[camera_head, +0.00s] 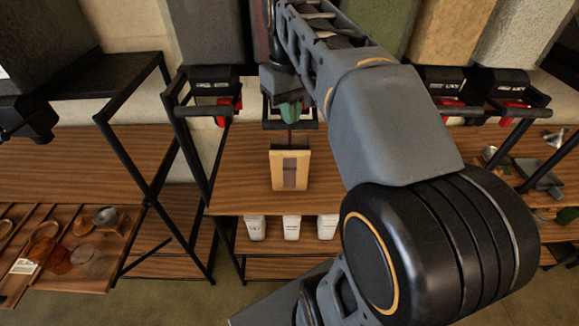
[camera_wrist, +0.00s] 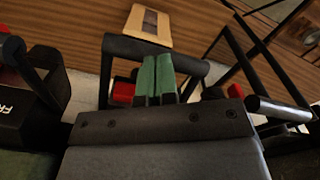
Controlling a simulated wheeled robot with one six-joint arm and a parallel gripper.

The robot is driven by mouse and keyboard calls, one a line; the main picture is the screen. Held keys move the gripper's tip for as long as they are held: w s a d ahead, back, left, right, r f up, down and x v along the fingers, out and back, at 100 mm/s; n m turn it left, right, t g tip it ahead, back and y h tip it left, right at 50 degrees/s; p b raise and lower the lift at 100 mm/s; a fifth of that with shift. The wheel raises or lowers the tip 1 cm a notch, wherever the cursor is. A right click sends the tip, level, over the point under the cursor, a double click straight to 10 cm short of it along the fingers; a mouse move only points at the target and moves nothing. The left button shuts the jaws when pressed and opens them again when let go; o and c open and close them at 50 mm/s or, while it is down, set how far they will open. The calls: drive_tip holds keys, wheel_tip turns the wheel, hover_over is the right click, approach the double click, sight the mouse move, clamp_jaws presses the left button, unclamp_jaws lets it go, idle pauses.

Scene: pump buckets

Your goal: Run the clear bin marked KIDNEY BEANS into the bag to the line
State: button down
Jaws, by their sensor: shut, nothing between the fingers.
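My gripper (camera_head: 291,108) has green fingertips pressed together, empty, at the black dispenser handle frame in the middle of the row. In the wrist view the fingertips (camera_wrist: 156,77) reach across the black handle bar (camera_wrist: 150,47). A dark red bin (camera_head: 262,32) shows partly behind my arm; its label is hidden, so I cannot read KIDNEY BEANS. The tan bag (camera_head: 305,170) with a dark window stands upright on the wooden shelf below the gripper; it also shows in the wrist view (camera_wrist: 133,20). A thin dark red streak is above the bag. Its fill line is too small to tell.
A grey bin with a black, red-levered spout (camera_head: 213,88) is on the left; more spouts (camera_head: 445,80) are on the right. White containers (camera_head: 291,228) stand on the lower shelf. A wooden tray (camera_head: 80,278) holds scoops and bowls. Black frame posts flank the shelf.

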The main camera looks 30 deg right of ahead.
idle(0.3)
wheel_tip(320, 180, up, 7)
drive_tip(key=p, duration=0.6)
drive_tip(key=shift+s+a+r+p, duration=0.1)
drive_tip(key=shift+s+r+p, duration=0.1)
drive_tip(key=shift+p, duration=0.2)
wheel_tip(320, 180, up, 5)
drive_tip(key=p, duration=0.4)
drive_tip(key=shift+p, duration=0.3)
